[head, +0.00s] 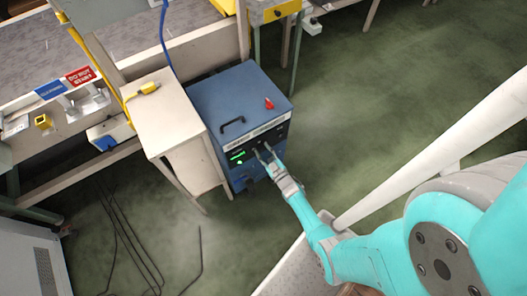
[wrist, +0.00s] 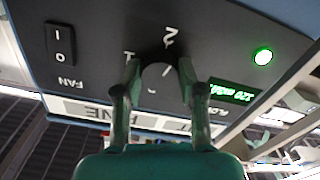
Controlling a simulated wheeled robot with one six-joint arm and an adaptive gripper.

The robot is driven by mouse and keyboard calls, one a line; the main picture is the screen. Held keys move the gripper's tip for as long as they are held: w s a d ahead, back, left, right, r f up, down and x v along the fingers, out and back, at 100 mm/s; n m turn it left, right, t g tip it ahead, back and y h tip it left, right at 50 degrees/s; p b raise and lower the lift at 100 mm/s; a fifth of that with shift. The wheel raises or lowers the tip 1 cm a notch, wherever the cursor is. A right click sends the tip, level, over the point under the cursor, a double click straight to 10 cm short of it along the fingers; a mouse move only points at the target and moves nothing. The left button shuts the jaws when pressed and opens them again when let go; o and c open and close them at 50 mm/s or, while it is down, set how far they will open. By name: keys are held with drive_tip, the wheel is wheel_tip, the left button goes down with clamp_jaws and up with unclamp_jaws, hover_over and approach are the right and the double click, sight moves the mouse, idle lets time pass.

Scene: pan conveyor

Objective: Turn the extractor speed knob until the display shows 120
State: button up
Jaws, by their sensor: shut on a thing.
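The blue extractor (head: 235,95) stands on the floor with a dark control panel on its front. My gripper (head: 264,154) is at that panel. In the wrist view its two fingers (wrist: 158,82) are shut on the dark round speed knob (wrist: 157,74), one on each side. The green display (wrist: 231,92) is right of the knob, upside down in this view; its small digits look like 120. The display also glows left of my gripper in the head view (head: 236,155). The knob's pointer is not clear.
A FAN rocker switch (wrist: 60,44) and a lit green lamp (wrist: 263,55) flank the knob on the panel. A beige cabinet (head: 165,110) stands close left of the extractor. A red object (head: 268,103) and a handle are on the extractor's top. Floor at right is clear.

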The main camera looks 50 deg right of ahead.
drive_tip(key=shift+n, duration=1.2)
drive_tip(key=o, duration=1.1)
drive_tip(key=shift+o, duration=0.2)
drive_tip(key=v, duration=1.2)
